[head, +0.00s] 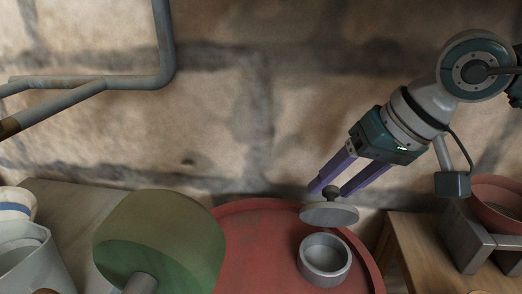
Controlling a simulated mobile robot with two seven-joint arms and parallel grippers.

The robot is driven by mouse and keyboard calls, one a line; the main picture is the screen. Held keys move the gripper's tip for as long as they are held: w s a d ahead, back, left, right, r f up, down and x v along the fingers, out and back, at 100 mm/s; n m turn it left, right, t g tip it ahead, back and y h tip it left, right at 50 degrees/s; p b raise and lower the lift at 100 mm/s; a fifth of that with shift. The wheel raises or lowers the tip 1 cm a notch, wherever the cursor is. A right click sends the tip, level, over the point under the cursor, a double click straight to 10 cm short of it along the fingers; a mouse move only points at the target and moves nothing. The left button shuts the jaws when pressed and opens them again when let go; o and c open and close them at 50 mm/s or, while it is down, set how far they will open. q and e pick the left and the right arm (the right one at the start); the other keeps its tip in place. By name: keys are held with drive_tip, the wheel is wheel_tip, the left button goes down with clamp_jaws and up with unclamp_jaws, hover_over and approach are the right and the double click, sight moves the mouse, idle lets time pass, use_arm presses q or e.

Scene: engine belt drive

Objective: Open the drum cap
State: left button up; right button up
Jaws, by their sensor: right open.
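The red drum (250,245) stands at the bottom centre, its top partly cut off by the picture's lower edge. A grey round collar (325,262) with an open, hollow middle sits on the drum top. A grey disc-shaped cap (328,214) with a dark knob is behind the collar and apart from it, near the drum's back right rim. I cannot tell if the cap rests on the drum or hangs above it. My right gripper (329,190) is open, its purple fingers on either side of the knob. My left gripper is not in view.
A large green cylinder (150,225) on a grey shaft stands left of the drum. White containers (25,250) are at the far left. A wooden table (415,250) with a grey metal block and a red bowl (497,200) is at right. A stone wall with pipes (165,45) stands behind.

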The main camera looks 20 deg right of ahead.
drive_tip(key=c, duration=0.9)
clamp_jaws()
drive_tip(key=shift+f, duration=0.1)
idle(0.3)
